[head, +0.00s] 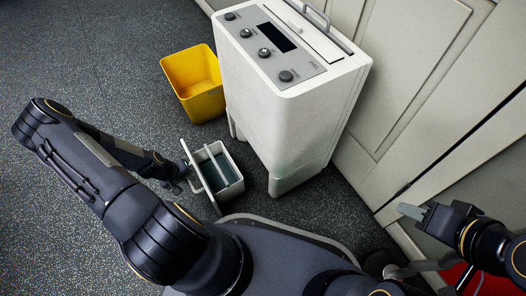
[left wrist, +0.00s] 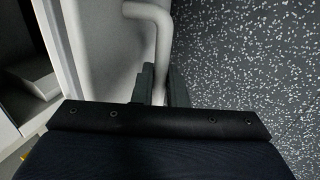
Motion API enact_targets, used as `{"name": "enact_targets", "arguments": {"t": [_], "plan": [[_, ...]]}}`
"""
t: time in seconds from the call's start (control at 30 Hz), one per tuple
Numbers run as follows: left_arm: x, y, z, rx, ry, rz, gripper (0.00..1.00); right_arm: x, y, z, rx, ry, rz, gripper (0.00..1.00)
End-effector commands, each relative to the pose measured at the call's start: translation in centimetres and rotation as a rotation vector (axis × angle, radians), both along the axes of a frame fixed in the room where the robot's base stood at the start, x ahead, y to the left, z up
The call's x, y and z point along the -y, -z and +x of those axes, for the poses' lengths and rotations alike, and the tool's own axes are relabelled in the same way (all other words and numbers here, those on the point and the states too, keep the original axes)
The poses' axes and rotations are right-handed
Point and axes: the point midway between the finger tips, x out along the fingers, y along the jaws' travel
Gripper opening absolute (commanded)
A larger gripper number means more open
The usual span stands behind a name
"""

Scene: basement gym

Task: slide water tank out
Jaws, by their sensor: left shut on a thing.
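The water tank (head: 226,185) is a small white open-topped box with a grey inside, on the dark floor at the left foot of the white dehumidifier (head: 290,120). It appears outside the dehumidifier's body. A thin pale handle rises along its left side. My left gripper (head: 187,166) is at this side, partly hidden by its own wrist. In the left wrist view its fingers (left wrist: 161,85) are shut on the pale bent handle (left wrist: 152,12). My right gripper (head: 411,210) is held at the right, away from the tank; its finger gap is unclear.
A yellow bin (head: 194,82) stands on the floor behind the tank, left of the dehumidifier. Pale cabinet panels (head: 405,75) line the right side. Speckled dark floor (head: 85,75) is open at the left. A red thing (head: 470,281) shows at the lower right.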

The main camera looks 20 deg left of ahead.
Motion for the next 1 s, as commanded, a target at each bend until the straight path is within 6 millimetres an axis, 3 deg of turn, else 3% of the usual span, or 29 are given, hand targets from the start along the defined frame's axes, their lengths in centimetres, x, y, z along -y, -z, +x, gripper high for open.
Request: {"name": "enact_targets", "arguments": {"t": [0.37,0.4,0.57,1.0], "plan": [[-0.31,-0.03,-0.33,0.0,0.001,0.002,0.0,0.0,-0.01,0.0,0.0,0.0,0.0,0.36],[-0.31,-0.03,-0.33,0.0,0.001,0.002,0.18,0.0,-0.01,0.0,0.0,0.0,0.0,0.36],[-0.29,-0.02,-0.31,0.0,0.001,0.002,0.38,0.0,0.0,0.0,0.0,0.0,0.0,0.36],[-0.27,-0.01,-0.34,-0.001,0.0,0.001,0.4,0.0,-0.02,0.0,0.0,0.0,0.0,0.36]]}}
